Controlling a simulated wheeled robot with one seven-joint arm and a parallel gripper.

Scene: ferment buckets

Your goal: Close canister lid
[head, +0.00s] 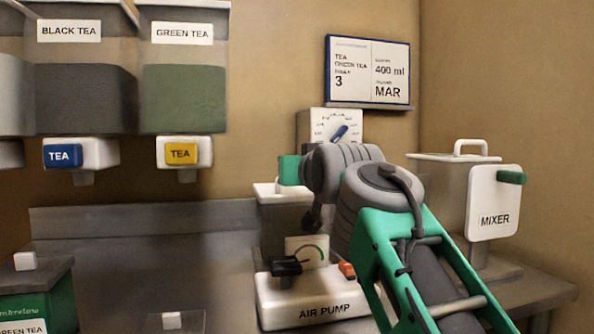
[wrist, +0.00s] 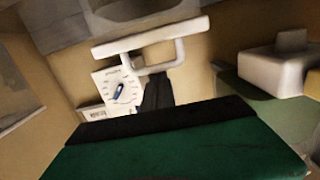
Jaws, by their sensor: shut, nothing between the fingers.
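In the wrist view, which is upside down, a white lid (wrist: 150,38) shows edge-on with its looped handle (wrist: 162,62). My gripper (wrist: 158,82) has its dark fingers together beside this handle, with nothing between them; I cannot tell whether they touch it. In the head view, a grey canister (head: 285,222) with a white top edge (head: 267,190) stands behind the air pump, partly hidden by my arm. My gripper's tips are hidden there. I cannot tell whether the lid sits fully on the canister.
A mixer (head: 494,205) with its own lidded container (head: 440,185) stands at the right. The air pump (head: 315,300) is in front. A dial unit (head: 330,124) is behind. Tea dispensers (head: 183,95) hang at the left.

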